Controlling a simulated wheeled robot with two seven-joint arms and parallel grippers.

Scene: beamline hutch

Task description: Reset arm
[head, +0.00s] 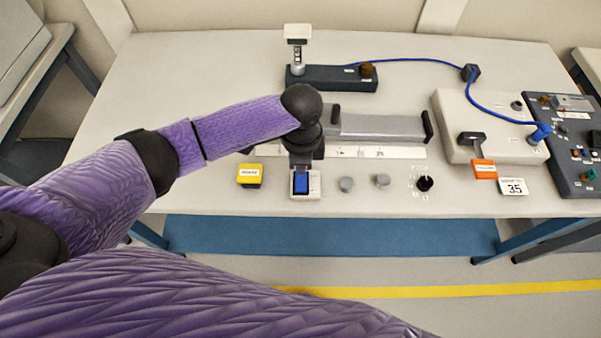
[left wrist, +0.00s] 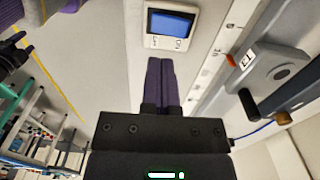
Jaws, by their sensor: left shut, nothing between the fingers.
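My left gripper (head: 301,168) points down over the bench, close to a blue rocker switch (head: 301,184) in a pale square housing. In the left wrist view, the two fingers (left wrist: 161,62) are pressed together with nothing between them. The blue switch (left wrist: 170,25) lies just beyond their tips there; I cannot tell whether they touch it. My left arm hides part of the bench behind the gripper. My right gripper is in neither view.
A yellow labelled block (head: 249,174) sits left of the switch. Two grey knobs and a black dial (head: 425,183) sit to its right. A grey rail (head: 380,126) lies behind. A box with a black lever (head: 472,140) and an orange tag (head: 484,169) stands farther right.

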